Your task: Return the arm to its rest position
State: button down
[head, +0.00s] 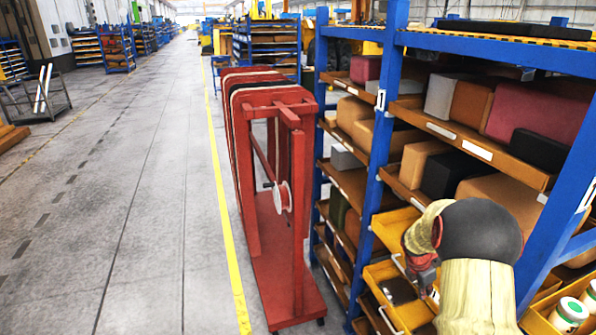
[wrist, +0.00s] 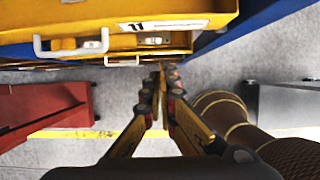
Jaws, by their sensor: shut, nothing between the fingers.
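My arm (head: 478,285) shows at the lower right of the head view, bent in front of the blue shelf rack. Its far end with dark red parts hangs beside the yellow drawers; the fingertips cannot be made out there. In the wrist view my gripper (wrist: 164,72) is shut and empty, its two fingers meeting near the middle of the picture. The fingertips appear just below the front of a yellow drawer (wrist: 200,27) labelled 11; whether they touch it cannot be told.
The blue rack (head: 385,115) holds trays of blocks and yellow drawers (head: 395,230), some pulled out. A red frame (head: 298,190) with a cable reel (head: 282,197) stands left of it. Open grey floor (head: 130,210) lies left of the yellow line. White reels (head: 570,312) sit at lower right.

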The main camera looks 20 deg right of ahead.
jog(key=s+a+r+m+t+y+b, duration=0.1)
jog(key=s+a+m+b, duration=0.5)
jog(key=a, duration=0.7)
jog(key=s+a+r+m+t+y+b, duration=0.2)
jog(key=s+a+r+m+b, duration=0.2)
jog(key=a, duration=1)
jog(key=s+a+r+m+t+y+b, duration=0.1)
jog(key=s+a+r+m+t+b, duration=0.1)
jog(key=s+a+m+b, duration=0.6)
jog(key=s+a+r+b, duration=0.1)
jog(key=s+a, duration=0.3)
jog(key=a, duration=0.1)
jog(key=shift+a+b, duration=0.3)
jog(key=shift+b, duration=0.05)
jog(key=shift+s, duration=0.1)
